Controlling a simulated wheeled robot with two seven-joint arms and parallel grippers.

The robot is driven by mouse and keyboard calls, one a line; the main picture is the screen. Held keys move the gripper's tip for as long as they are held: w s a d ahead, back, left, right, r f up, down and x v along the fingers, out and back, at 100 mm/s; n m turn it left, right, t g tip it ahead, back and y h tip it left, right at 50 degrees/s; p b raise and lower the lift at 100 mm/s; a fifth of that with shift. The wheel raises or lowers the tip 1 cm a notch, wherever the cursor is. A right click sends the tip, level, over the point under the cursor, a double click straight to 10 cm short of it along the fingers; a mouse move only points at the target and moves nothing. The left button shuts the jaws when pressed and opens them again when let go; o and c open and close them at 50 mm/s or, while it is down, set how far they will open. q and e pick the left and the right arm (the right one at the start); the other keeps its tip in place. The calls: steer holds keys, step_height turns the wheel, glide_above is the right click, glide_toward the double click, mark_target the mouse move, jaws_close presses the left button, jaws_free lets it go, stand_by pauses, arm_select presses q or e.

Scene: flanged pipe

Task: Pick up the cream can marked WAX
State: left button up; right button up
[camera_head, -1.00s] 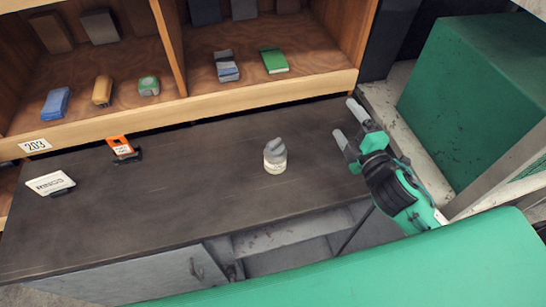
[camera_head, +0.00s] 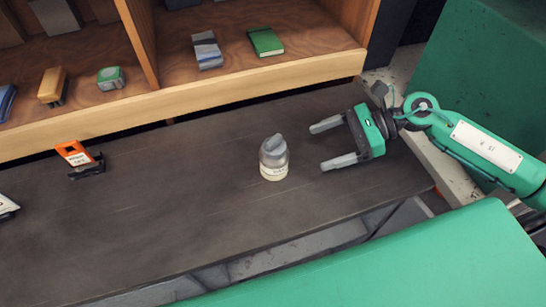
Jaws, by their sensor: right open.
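A small can (camera_head: 273,158) with a grey top and a cream lower band stands upright on the dark bench top, near its middle. Its label is too small to read. My right gripper (camera_head: 317,146) is open to the right of the can. Its two grey fingers point left toward the can, apart from it, with nothing between them. My left gripper is not in view.
A wooden shelf (camera_head: 200,100) with several small boxes runs behind the bench (camera_head: 150,215). A green machine body (camera_head: 480,75) is at right. The bench around the can is clear.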

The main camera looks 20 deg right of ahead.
mark_target(272, 163)
steer(key=p+x, duration=0.1)
steer(key=x, duration=0.2)
steer(key=p+x, duration=0.1)
steer(key=x, duration=0.3)
steer(key=shift+a+r, duration=0.1)
steer(key=shift+a, duration=0.25)
steer(key=shift+w+a+p, duration=0.1)
steer(key=shift+a+p, duration=0.95)
steer(key=shift+a, duration=0.15)
steer(key=shift+p+x, duration=0.35)
steer(key=shift+x, duration=0.8)
steer(key=shift+a+f, duration=0.3)
steer(key=shift+f, duration=0.05)
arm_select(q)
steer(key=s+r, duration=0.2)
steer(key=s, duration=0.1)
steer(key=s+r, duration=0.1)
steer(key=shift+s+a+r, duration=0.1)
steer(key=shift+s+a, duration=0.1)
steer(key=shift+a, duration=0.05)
arm_select(e)
steer(key=c, duration=0.9)
